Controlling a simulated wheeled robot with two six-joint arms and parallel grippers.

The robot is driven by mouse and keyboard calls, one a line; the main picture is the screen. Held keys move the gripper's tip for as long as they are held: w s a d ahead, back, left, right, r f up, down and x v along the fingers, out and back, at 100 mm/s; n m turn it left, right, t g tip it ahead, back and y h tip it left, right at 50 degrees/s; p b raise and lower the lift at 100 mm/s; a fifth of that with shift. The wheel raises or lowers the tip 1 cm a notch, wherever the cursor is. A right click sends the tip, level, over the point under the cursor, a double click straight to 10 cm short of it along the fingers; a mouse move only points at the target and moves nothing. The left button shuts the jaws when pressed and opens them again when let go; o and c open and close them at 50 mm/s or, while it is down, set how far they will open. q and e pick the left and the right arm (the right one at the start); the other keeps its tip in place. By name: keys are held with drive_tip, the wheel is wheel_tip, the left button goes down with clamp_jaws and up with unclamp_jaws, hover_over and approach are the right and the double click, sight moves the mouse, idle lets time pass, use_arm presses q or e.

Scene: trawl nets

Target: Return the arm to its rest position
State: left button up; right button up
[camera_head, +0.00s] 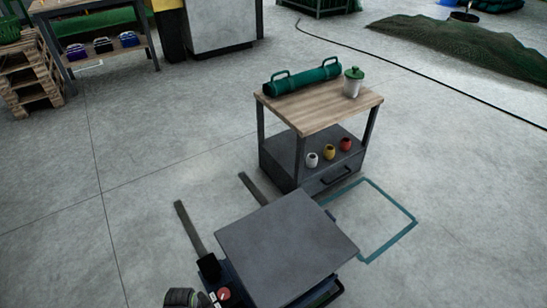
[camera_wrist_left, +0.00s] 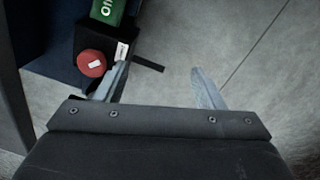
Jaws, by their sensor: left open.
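My left gripper (camera_wrist_left: 162,85) shows in the left wrist view. Its two pale fingers are spread apart with nothing between them, and the concrete floor shows behind. The left fingertip is close in the picture to a red round knob (camera_wrist_left: 91,63) on a dark panel; I cannot tell whether they touch. In the head view the red knob (camera_head: 224,294) is at the bottom edge, beside a dark ribbed piece that I cannot identify for certain. My right gripper is in neither view.
A grey flat top (camera_head: 285,245) fills the bottom middle, with dark bars on the floor nearby. Beyond stands a wooden-topped workstation (camera_head: 322,108) with a green roll (camera_head: 303,79), a lidded jar (camera_head: 352,82) and small pots below. A teal floor outline (camera_head: 391,237) is empty inside.

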use_arm(q)
drive_tip(key=s+a+r+m+t, duration=0.1)
drive_tip(key=s+a+r+m, duration=0.1)
drive_tip(key=s+r+m, duration=0.35)
drive_tip(key=s+a+r+m, duration=0.3)
drive_tip(key=s+r, duration=0.4)
drive_tip(key=s, duration=0.3)
use_arm(e)
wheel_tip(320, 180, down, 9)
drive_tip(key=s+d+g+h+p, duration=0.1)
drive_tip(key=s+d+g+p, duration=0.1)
drive_tip(key=p, duration=0.4)
use_arm(q)
drive_tip(key=s+a+f+p, duration=0.2)
drive_tip(key=s+f+p, duration=0.1)
drive_tip(key=s+p, duration=0.3)
drive_tip(key=s+a+f+y+p, duration=0.1)
drive_tip(key=s+f+p, duration=0.2)
drive_tip(key=s+p, duration=0.3)
drive_tip(key=shift+a+f+m+y+p, duration=0.35)
drive_tip(key=shift+f+m+p, duration=0.1)
drive_tip(key=shift+p, duration=0.55)
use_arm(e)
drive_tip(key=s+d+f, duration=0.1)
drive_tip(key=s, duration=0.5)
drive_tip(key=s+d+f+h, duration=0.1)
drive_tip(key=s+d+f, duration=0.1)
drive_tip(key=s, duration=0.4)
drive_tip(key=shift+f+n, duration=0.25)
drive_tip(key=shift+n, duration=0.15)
